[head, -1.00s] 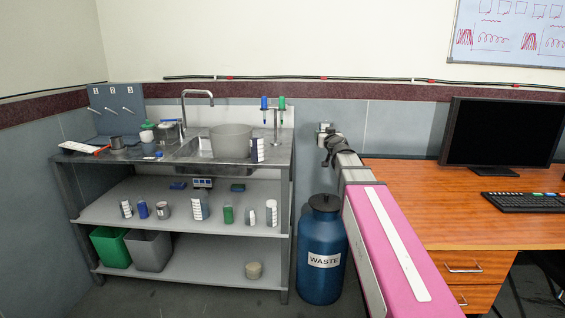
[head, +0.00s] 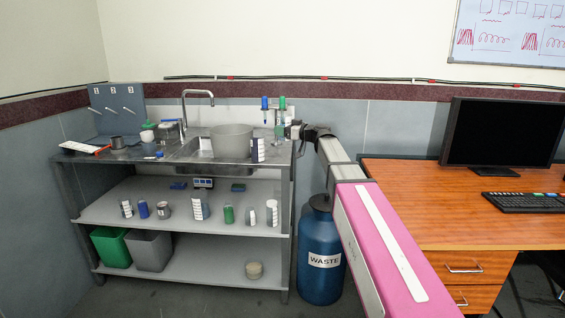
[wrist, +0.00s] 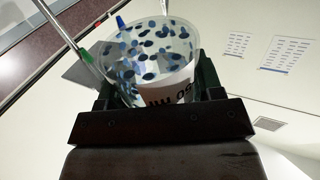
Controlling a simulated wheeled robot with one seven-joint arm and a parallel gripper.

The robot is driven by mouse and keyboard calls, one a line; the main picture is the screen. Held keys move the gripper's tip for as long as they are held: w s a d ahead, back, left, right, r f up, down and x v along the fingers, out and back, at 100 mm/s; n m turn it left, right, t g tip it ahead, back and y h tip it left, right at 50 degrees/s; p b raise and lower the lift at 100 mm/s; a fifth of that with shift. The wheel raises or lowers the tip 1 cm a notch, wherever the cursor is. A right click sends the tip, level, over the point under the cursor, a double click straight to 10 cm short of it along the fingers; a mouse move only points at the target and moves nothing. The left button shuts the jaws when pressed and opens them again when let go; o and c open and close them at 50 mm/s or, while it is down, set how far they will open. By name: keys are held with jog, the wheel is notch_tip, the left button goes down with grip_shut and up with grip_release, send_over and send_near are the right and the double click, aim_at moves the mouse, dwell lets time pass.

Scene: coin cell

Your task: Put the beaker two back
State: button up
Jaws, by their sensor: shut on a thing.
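A clear beaker (wrist: 150,62) with dark blue spots and a "50 ml" marking fills the middle of the wrist view. My gripper (wrist: 158,85) is shut on it, one dark finger on each side. In the head view my gripper (head: 291,131) is at the right end of the steel sink bench (head: 270,160), by the pipette stand. The beaker is small and hard to make out there. I cannot tell which numbered beaker it is.
Blue and green pipettes (head: 282,103) hang on the stand close to my gripper. A large grey pot (head: 231,140) and a white-labelled cylinder (head: 257,150) stand left of it. A blue waste drum (head: 321,255) stands below my arm. Several containers line the shelf (head: 110,205).

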jog(key=shift+a+r+g, duration=0.25)
jog(key=shift+a+g, duration=0.05)
jog(key=shift+a, duration=0.05)
jog(key=shift+s+a+f+n, duration=0.1)
jog(key=shift+f+n, duration=0.05)
jog(key=shift+n, duration=0.15)
jog(key=shift+f, duration=4.75)
jog(key=o, duration=1)
jog(key=shift+f, duration=0.1)
